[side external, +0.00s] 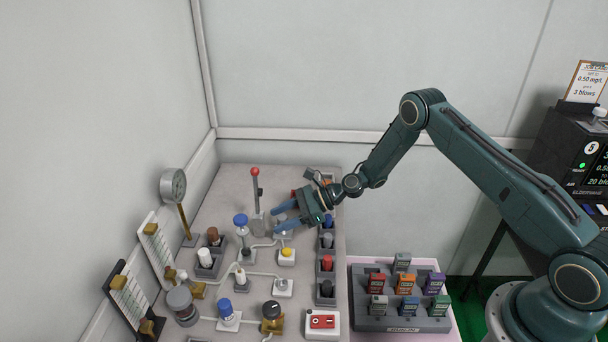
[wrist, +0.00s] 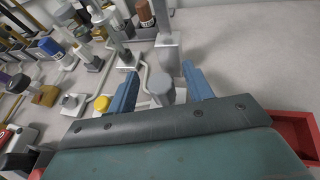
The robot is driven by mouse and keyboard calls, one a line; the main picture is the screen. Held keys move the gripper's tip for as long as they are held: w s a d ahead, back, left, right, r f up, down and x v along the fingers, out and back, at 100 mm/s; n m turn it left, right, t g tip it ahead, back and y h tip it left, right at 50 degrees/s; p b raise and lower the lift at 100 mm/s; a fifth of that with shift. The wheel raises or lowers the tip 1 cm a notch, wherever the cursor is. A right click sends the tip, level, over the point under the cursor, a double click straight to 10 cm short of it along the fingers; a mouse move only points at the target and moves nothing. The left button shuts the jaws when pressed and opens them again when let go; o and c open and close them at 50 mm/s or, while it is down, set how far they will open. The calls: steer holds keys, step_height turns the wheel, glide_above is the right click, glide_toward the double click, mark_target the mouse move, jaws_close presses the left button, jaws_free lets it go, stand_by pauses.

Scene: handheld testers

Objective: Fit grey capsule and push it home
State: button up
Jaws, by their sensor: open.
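A grey cylinder (wrist: 161,88), which looks like the grey capsule, stands upright between my fingers in the wrist view. I cannot tell whether it is seated fully in what is under it. My gripper (side external: 283,216) is open above the back of the bench, its blue fingers pointing left. In the wrist view the fingers (wrist: 158,74) are on either side of the cylinder, with gaps visible. The side view does not show this cylinder clearly, as my gripper covers that area. A lever with a red ball (side external: 255,172) stands just beyond my fingertips.
A yellow-topped fitting (side external: 287,252) and a blue-knobbed valve (side external: 241,221) stand close to my fingers. A row of holders with a red piece (side external: 327,262) and a black piece (side external: 326,288) lines the bench's right edge. A tray of coloured testers (side external: 375,324) lies to the right.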

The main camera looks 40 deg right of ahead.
steer(key=v, duration=1.3)
steer(key=shift+d, duration=0.35)
steer(key=shift+s+r, duration=0.1)
steer(key=shift+r, duration=0.2)
steer(key=shift+a+r+n, duration=0.25)
steer(key=shift+r+n, duration=0.35)
steer(key=s+a+r+n+g+h, duration=0.1)
steer(key=s+a+r+n+h, duration=0.15)
steer(key=s+r+n, duration=0.4)
steer(key=s+a+r+n+g+h, duration=0.2)
steer(key=s+r+n+h, duration=0.2)
steer(key=r+n, duration=0.55)
steer(key=s+d+r+n+t+h, duration=0.1)
steer(key=s+r, duration=0.4)
steer(key=s, duration=0.6)
steer(key=s+d+r+n+h, duration=0.2)
steer(key=s+r+n+h, duration=0.2)
steer(key=s, duration=0.7)
steer(key=shift+s+r+n+t, duration=0.35)
steer(key=shift+r+n, duration=0.3)
steer(key=shift+n, duration=0.25)
steer(key=shift+w, duration=0.1)
